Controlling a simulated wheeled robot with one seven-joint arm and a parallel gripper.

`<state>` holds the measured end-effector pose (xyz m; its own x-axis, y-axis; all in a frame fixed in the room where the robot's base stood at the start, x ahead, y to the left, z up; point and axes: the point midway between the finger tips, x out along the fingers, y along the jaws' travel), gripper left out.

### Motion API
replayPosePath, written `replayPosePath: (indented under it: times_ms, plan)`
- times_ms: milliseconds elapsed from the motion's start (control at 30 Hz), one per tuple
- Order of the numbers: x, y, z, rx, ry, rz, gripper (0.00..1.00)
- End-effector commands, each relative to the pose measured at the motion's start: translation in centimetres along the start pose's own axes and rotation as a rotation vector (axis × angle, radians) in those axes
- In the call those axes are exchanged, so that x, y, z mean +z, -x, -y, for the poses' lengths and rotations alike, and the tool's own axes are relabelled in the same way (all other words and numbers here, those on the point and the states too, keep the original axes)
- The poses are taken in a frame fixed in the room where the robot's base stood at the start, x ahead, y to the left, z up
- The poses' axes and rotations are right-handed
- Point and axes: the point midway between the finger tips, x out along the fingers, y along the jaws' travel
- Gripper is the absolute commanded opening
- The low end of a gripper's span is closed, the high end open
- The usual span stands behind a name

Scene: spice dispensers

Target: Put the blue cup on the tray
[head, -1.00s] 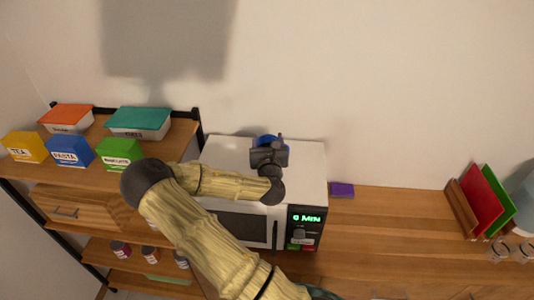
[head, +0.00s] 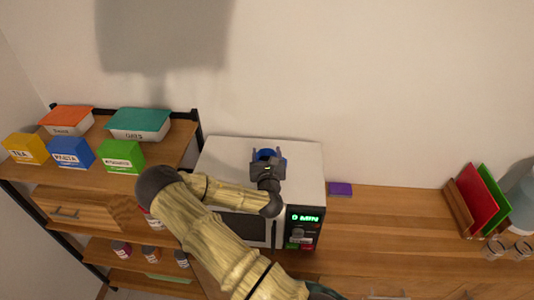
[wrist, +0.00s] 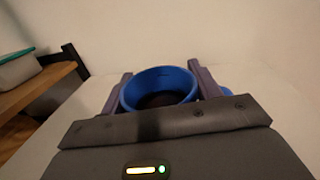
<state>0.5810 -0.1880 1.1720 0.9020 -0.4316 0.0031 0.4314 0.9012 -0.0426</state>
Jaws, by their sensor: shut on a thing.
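The blue cup (wrist: 158,88) is upright between the two fingers of my gripper (wrist: 160,82) in the wrist view, with its dark inside showing. In the head view only a bit of the blue cup (head: 268,153) shows past my gripper (head: 268,158), over the white top of the microwave. My gripper is shut on the cup. Whether the cup's base touches the microwave top is hidden. I see no tray that I can make out in these frames.
The microwave (head: 305,160) stands on the wooden counter (head: 400,225). A purple sponge-like block (head: 340,189) lies to its right. A shelf with boxes, including a green box (head: 121,156), is at left. Red and green books (head: 478,200) and glass jars (head: 494,247) are at right.

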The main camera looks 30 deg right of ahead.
Motion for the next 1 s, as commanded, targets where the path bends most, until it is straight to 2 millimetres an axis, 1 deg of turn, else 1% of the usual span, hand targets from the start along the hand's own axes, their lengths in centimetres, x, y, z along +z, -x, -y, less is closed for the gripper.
replayPosePath:
  times_ms: [200, 233, 300, 333, 567, 733, 867, 1000]
  plan:
    - [-0.4, 0.0, 0.0, 0.001, 0.001, 0.001, 0.28]
    - [-0.3, 0.0, 0.0, 0.001, 0.000, 0.000, 0.68]
    - [-0.3, 0.0, 0.0, 0.001, 0.000, -0.001, 0.82]
    - [-0.3, 0.0, 0.0, 0.000, 0.000, -0.001, 0.84]
    - [-0.2, 0.0, 0.0, 0.000, 0.000, -0.001, 0.84]
    - [0.2, 0.1, 0.0, 0.000, -0.001, -0.001, 0.84]
    - [-0.4, 1.4, 0.0, -0.001, 0.001, -0.002, 0.84]
    - [-0.5, 3.4, 0.1, -0.004, 0.002, -0.002, 0.84]
